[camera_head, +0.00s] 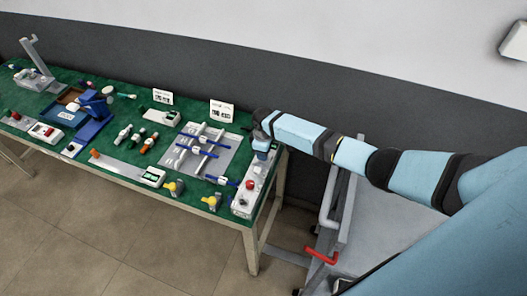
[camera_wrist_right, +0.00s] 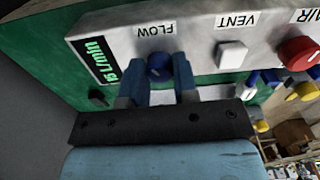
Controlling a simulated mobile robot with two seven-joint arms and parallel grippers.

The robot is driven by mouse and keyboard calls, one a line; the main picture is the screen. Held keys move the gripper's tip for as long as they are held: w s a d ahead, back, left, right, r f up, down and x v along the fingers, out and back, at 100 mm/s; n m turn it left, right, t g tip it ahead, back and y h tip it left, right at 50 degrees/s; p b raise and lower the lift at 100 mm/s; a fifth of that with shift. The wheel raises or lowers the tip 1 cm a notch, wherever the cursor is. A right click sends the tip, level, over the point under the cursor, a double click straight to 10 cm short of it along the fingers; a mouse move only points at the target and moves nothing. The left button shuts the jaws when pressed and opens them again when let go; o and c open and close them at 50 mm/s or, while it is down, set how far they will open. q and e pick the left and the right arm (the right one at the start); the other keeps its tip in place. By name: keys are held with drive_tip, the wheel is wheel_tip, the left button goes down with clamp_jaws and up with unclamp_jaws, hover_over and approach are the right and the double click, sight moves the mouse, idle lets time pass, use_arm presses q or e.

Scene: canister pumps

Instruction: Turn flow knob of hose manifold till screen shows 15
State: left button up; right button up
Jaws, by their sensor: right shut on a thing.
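The hose manifold is a pale grey panel box (camera_head: 241,203) at the right end of the green table; its panel (camera_wrist_right: 200,45) fills the top of the right wrist view. Its dark blue flow knob (camera_wrist_right: 158,68) sits below the FLOW label. My right gripper (camera_wrist_right: 157,78) has one blue finger on each side of the knob and is shut on it. The lit screen (camera_wrist_right: 97,60) beside the knob shows green text ending in L/min; its digits are small and hard to read. In the head view my right gripper (camera_head: 262,147) covers the knob. My left gripper is out of view.
On the same panel are a white VENT button (camera_wrist_right: 231,55) and a red AIR knob (camera_wrist_right: 299,53). A grey plate with valves and tubes (camera_head: 203,155) lies left of the manifold. Yellow-handled fittings (camera_head: 212,201) stand near the table's front edge.

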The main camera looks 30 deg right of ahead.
drive_tip(key=o, duration=0.9)
drive_tip(key=shift+o, duration=0.2)
drive_tip(key=shift+r, duration=0.15)
wheel_tip(320, 180, up, 14)
drive_tip(key=b, duration=0.1)
drive_tip(key=shift+d+f, duration=0.15)
drive_tip(key=shift+f, duration=0.05)
